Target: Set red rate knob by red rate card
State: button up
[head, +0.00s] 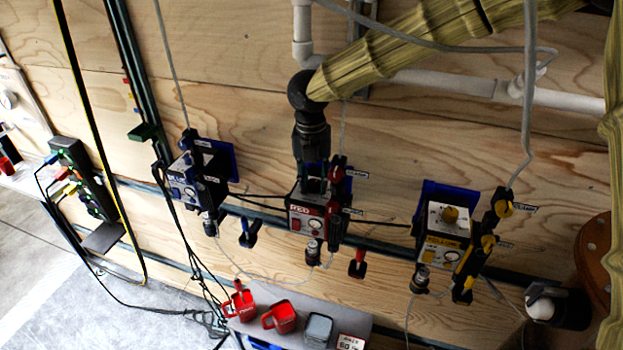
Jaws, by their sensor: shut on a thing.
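The red-labelled control box (305,220) is mounted on the plywood wall near the middle of the head view. My gripper (314,184) reaches down from above to the top of this box. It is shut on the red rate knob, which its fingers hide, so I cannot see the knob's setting. A white card with red markings (350,342), perhaps the red rate card, lies at the bottom edge, partly cut off. Its writing is too small to read surely.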

aim_at(313, 182)
jog(key=shift+w+r, duration=0.1)
jog(key=o, duration=1)
jog(key=shift+a+r, duration=0.15)
jog(key=shift+r, duration=3.55)
